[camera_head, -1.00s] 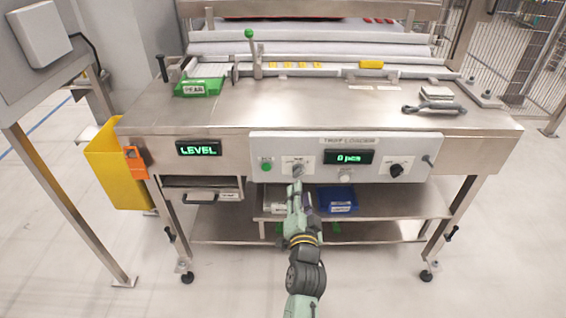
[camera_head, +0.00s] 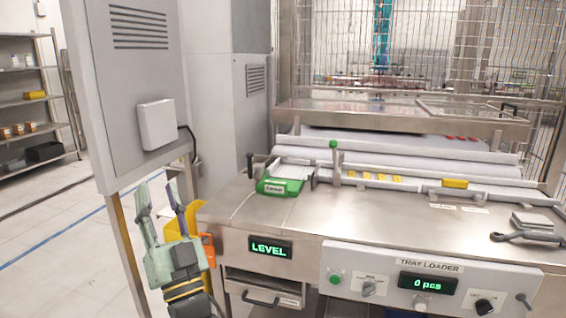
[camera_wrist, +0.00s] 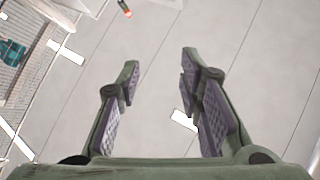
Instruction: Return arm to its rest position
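My gripper (camera_head: 157,192) is at the lower left of the head view, raised with its fingers pointing up. It is beside the left end of the machine table, in front of the yellow bin (camera_head: 186,218). In the wrist view my gripper (camera_wrist: 160,62) has its two fingers well apart, with nothing between them. Behind the fingers is a pale panelled surface with bright rectangles that looks like the ceiling. Part of the yellow bin is hidden by my gripper.
The tray loader panel (camera_head: 440,275) faces me at the front. A grey cabinet (camera_head: 125,85) with a post stands close behind my gripper. Open floor lies far left.

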